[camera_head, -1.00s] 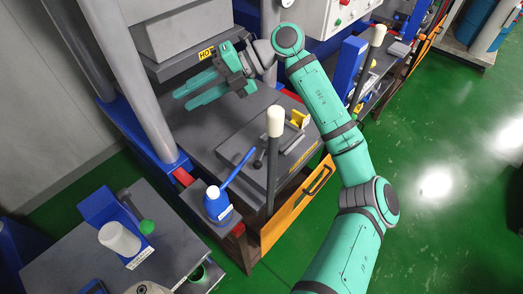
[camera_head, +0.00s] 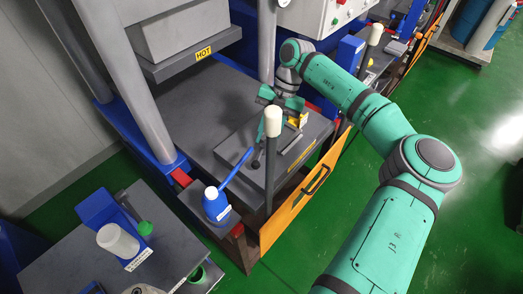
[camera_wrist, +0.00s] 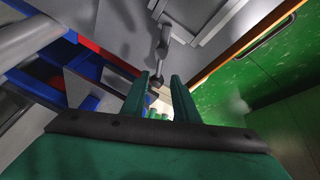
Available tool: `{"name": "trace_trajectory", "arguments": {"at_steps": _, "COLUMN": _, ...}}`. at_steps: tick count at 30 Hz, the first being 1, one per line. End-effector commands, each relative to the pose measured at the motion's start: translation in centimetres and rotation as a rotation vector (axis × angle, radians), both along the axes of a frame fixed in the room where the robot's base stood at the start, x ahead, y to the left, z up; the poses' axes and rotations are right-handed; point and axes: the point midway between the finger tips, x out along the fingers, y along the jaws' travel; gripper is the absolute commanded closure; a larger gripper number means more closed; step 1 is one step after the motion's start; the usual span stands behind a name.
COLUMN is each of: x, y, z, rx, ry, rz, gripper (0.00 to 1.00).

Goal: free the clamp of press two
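A press with a HOT label (camera_head: 204,53) stands open in front of me. A grey mould plate (camera_head: 238,150) lies on its bed, with a small yellow part (camera_head: 299,119) at its far right corner. In the wrist view a grey lever with a dark ball (camera_wrist: 157,80) lies just beyond my fingertips. My gripper (camera_wrist: 158,83) has its fingers apart and looks empty. In the head view a cream-topped post (camera_head: 273,120) partly hides my gripper (camera_head: 262,130).
Green floor is open at right.

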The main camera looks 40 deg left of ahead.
Motion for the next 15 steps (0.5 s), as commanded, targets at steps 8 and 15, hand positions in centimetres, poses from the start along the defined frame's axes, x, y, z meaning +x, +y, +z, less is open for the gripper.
{"name": "trace_trajectory", "arguments": {"at_steps": 8, "x": -1.9, "y": 0.3, "z": -3.9, "rx": 0.003, "ry": 0.001, "rz": 0.001, "gripper": 0.73}}
{"name": "trace_trajectory", "arguments": {"at_steps": 15, "x": -2.4, "y": 0.4, "z": -5.2, "rx": 0.002, "ry": 0.001, "rz": 0.0, "gripper": 0.73}}
